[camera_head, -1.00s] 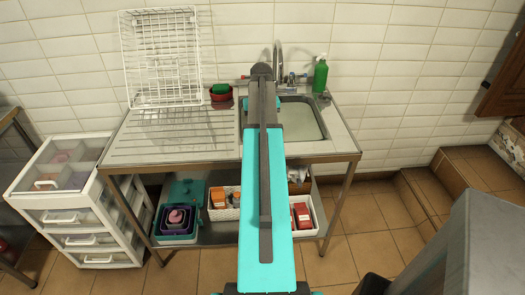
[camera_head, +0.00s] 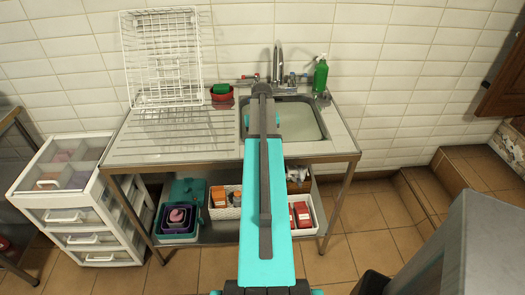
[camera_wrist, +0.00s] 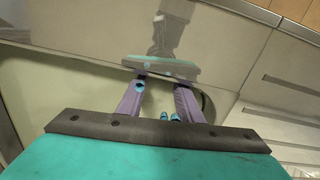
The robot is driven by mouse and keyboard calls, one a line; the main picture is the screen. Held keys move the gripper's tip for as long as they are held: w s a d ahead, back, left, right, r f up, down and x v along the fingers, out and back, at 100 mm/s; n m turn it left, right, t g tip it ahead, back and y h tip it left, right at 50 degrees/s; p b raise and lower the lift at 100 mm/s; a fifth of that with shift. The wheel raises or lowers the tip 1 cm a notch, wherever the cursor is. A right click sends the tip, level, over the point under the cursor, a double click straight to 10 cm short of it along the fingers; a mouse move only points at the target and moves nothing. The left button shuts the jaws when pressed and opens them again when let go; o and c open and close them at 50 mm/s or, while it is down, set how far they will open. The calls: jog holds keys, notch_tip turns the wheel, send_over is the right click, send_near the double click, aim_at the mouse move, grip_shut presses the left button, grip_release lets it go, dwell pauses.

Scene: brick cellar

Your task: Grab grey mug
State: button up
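I cannot make out a grey mug in either view. My gripper (camera_wrist: 160,83) shows in the wrist view with its two purple fingers apart and nothing clearly between them. It is over or in the pale basin of the sink (camera_wrist: 55,105), close to a metal wall that mirrors it. A dark curved edge shows beside the right finger; I cannot tell what it belongs to.
A tap (camera_head: 278,62) and a green soap bottle (camera_head: 320,76) stand behind the sink. Left of it are a red bowl (camera_head: 222,102) with a green item and a white wire rack (camera_head: 163,60). The ribbed drainboard (camera_head: 175,138) is mostly clear. A white drawer unit (camera_head: 75,205) stands left.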

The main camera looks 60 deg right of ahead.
jog(key=shift+f, duration=0.1)
jog(key=shift+d+f+p, duration=0.1)
jog(key=shift+f+p, duration=0.9)
jog(key=shift+f, duration=1.5)
grip_shut()
